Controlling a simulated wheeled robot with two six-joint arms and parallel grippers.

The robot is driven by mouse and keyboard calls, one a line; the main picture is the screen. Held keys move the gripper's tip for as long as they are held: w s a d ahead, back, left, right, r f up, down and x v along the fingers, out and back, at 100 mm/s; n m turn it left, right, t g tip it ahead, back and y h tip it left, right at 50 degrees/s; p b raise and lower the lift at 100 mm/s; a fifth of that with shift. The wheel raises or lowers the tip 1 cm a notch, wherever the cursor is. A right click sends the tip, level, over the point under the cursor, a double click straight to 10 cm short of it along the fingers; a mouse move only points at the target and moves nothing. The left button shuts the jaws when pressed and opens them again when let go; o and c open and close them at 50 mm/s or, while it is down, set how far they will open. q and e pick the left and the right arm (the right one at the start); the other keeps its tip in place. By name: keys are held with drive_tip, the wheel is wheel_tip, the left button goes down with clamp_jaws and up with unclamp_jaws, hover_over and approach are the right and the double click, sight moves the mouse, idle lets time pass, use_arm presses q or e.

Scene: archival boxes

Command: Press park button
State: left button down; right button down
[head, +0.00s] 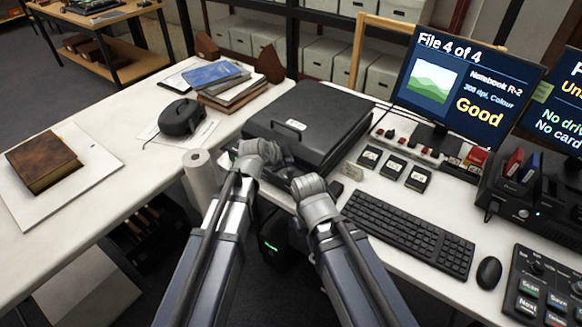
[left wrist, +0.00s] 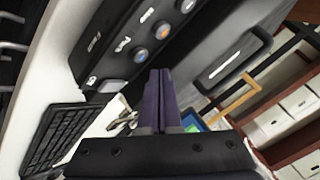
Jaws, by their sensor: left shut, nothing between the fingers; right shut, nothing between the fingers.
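The black flatbed scanner (head: 310,115) sits on the white desk in the middle of the head view. In the left wrist view its front panel (left wrist: 125,25) carries round buttons, one with an orange light (left wrist: 162,29) and one with a blue light (left wrist: 141,54). A grey rectangular key (left wrist: 112,86) lies at the panel's end beside a small lock mark. I cannot read which button is park. My left gripper (head: 284,160) is shut and empty at the scanner's front; its fingertips (left wrist: 160,72) are close to the panel. My right gripper (head: 318,188) is shut, lower and to the right, its fingertips mostly hidden.
A keyboard (head: 410,232) and mouse (head: 489,272) lie to the right, with a button console (head: 545,290) beyond. A monitor (head: 460,85) reads "File 4 of 4". A paper roll (head: 200,180) stands left of my arms. A brown book (head: 42,160) lies at the far left.

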sight(288, 173)
use_arm(q)
wheel_tip(288, 173, up, 4)
drive_tip(key=p, duration=0.3)
idle(0.7)
drive_tip(key=s+a+f+n+g+y+p, duration=0.1)
drive_tip(key=s+a+n+g+y+p, duration=0.1)
drive_tip(key=s, duration=1.1)
drive_tip(key=s+a+f+n+g+y+p, duration=0.1)
drive_tip(key=s+a+n+g+y+p, duration=0.1)
drive_tip(key=s+n+g, duration=0.4)
drive_tip(key=s+a+n+y, duration=0.1)
drive_tip(key=s+n+y, duration=0.1)
drive_tip(key=s, duration=0.5)
drive_tip(key=shift+f+n, duration=0.35)
drive_tip(key=shift+n, duration=0.25)
